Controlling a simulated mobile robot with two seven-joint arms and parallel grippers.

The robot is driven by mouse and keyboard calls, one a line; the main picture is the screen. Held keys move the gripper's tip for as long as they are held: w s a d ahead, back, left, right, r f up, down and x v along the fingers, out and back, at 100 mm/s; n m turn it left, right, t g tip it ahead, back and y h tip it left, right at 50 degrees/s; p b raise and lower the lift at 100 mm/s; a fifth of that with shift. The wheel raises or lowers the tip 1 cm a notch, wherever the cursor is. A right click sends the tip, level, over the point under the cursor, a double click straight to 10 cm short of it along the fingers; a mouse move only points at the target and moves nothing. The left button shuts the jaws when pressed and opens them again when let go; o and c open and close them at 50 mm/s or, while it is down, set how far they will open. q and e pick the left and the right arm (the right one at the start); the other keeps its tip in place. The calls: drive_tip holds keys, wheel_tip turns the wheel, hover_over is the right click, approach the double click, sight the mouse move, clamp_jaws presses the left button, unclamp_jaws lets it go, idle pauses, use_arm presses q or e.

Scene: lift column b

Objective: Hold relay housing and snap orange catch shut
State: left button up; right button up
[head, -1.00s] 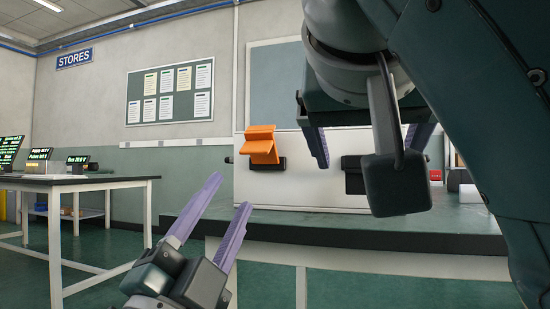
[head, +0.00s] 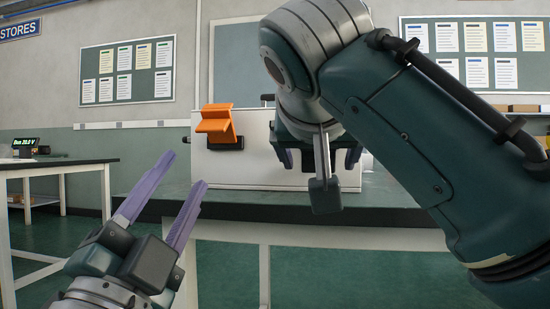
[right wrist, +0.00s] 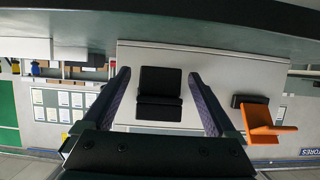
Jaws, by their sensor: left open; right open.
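The white relay housing (head: 258,165) stands on the bench. The orange catch (head: 216,122) sits on a black mount (head: 226,144) at the left of its front face and sticks out, tilted up; it also shows in the right wrist view (right wrist: 268,126). My left gripper (head: 187,171) is open and empty, low in front of the bench and apart from the housing. My right gripper (head: 320,160) is open at the housing's right part. In the right wrist view, its fingers (right wrist: 159,77) lie either side of a black block (right wrist: 160,92) on the housing; contact cannot be told.
The green-topped bench (head: 400,214) is clear in front of the housing. Another table (head: 60,162) with a small display (head: 25,147) stands at the left. My right arm hides much of the bench's right side. Notice boards hang on the back wall.

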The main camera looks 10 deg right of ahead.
clamp_jaws()
idle(0.6)
idle(0.9)
idle(0.4)
use_arm(q)
drive_tip(key=shift+c, duration=0.3)
